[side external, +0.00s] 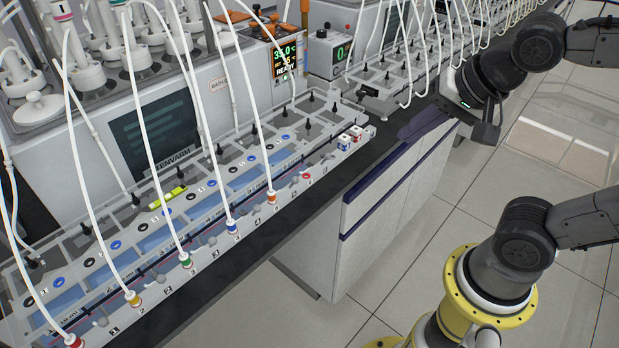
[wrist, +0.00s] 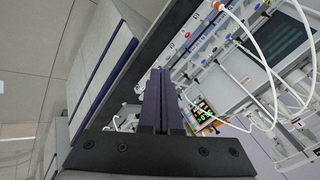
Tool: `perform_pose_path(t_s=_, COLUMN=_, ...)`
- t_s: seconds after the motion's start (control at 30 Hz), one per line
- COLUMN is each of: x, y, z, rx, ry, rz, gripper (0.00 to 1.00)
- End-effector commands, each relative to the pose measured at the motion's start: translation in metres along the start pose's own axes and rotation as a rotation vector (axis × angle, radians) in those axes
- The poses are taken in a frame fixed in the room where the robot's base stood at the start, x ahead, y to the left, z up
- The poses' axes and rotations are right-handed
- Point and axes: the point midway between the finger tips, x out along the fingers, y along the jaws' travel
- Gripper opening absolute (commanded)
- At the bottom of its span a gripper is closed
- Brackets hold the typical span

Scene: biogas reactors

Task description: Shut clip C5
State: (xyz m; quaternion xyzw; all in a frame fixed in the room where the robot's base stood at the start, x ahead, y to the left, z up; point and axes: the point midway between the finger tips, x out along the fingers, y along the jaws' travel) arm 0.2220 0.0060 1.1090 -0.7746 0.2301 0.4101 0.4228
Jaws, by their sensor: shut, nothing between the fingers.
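The long clear rack (side external: 205,255) carries a front row of numbered ports with coloured collars. The orange collar (side external: 272,196) stands at the mark that reads like 5, with a white tube rising from it. Small grey clip-like parts sit along this front edge. No C5 label is readable, and I cannot tell whether that clip is open or shut. My gripper (side external: 403,136) is to the right of the rack, over the dark bench edge, apart from the ports. Its dark fingers (wrist: 160,71) are together and empty in the wrist view. Part of the rack (wrist: 190,48) shows beyond them.
Small white blocks with coloured faces (side external: 357,133) sit at the rack's right end. White tubes arch over the rack. A lit controller (side external: 286,56) stands behind it and also shows in the wrist view (wrist: 203,110). The floor (side external: 420,225) before the cabinets looks clear.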

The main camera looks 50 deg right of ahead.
Motion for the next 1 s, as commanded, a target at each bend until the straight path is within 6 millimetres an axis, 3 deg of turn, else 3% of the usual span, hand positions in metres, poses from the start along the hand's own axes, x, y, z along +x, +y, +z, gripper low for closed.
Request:
perform_pose_path(t_s=0.3, x=0.038, y=-0.044, z=0.017, rx=0.357, ry=-0.058, rz=0.015, gripper=0.00)
perform_pose_path(t_s=0.43, x=0.058, y=-0.059, z=0.037, rx=0.371, ry=-0.096, rz=0.049, gripper=0.00)
perform_pose_path(t_s=0.63, x=0.071, y=-0.061, z=0.059, rx=0.299, ry=-0.131, rz=0.092, gripper=0.00)
perform_pose_path(t_s=1.0, x=0.071, y=-0.061, z=0.060, rx=0.293, ry=-0.134, rz=0.092, gripper=0.00)
